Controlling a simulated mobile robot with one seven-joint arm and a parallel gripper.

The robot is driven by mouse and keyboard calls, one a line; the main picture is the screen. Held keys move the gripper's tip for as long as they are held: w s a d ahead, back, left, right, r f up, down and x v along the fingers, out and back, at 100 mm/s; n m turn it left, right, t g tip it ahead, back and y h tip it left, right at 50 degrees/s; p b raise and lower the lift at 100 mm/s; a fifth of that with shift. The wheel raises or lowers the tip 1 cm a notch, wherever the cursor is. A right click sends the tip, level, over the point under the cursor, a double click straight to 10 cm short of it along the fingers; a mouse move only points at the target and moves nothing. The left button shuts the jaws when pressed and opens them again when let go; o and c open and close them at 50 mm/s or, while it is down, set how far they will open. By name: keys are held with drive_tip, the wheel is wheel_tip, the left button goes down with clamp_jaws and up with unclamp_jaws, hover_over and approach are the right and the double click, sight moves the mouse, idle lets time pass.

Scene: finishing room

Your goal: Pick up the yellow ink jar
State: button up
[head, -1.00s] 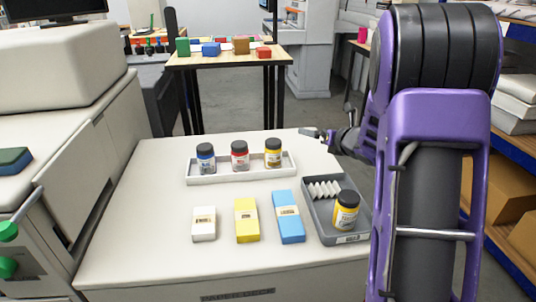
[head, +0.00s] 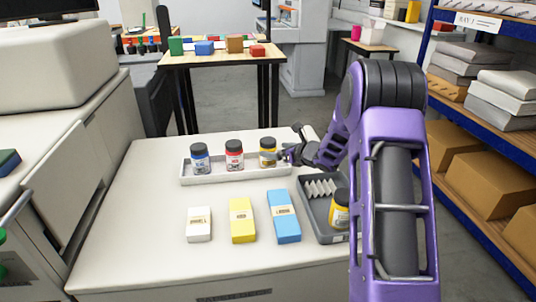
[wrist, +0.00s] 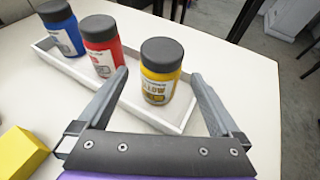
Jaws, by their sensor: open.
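A yellow ink jar (head: 268,153) with a dark lid stands upright at the right end of the white tray (head: 205,179). In the wrist view the same jar (wrist: 162,72) shows a label reading YELLOW. My gripper (head: 287,155) is just right of it, low and pointing toward it. In the wrist view my gripper (wrist: 160,75) is open, with the jar between the lines of its two fingers and clear gaps on both sides. A second yellow jar (head: 340,210) stands in the grey tray (head: 318,225), partly hidden by my arm.
A red jar (head: 234,155) and a blue jar (head: 200,158) stand left of the yellow one in the white tray. White (head: 199,225), yellow (head: 242,220) and blue (head: 284,216) boxes lie in front. White ridged pieces (head: 320,188) sit in the grey tray. The tabletop's left is clear.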

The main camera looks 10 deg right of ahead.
drive_tip(key=x, duration=0.5)
drive_tip(key=shift+w+a+f, duration=0.1)
drive_tip(key=shift+w+f, duration=0.1)
drive_tip(key=shift+w, duration=0.15)
drive_tip(key=shift+r, duration=0.1)
clamp_jaws()
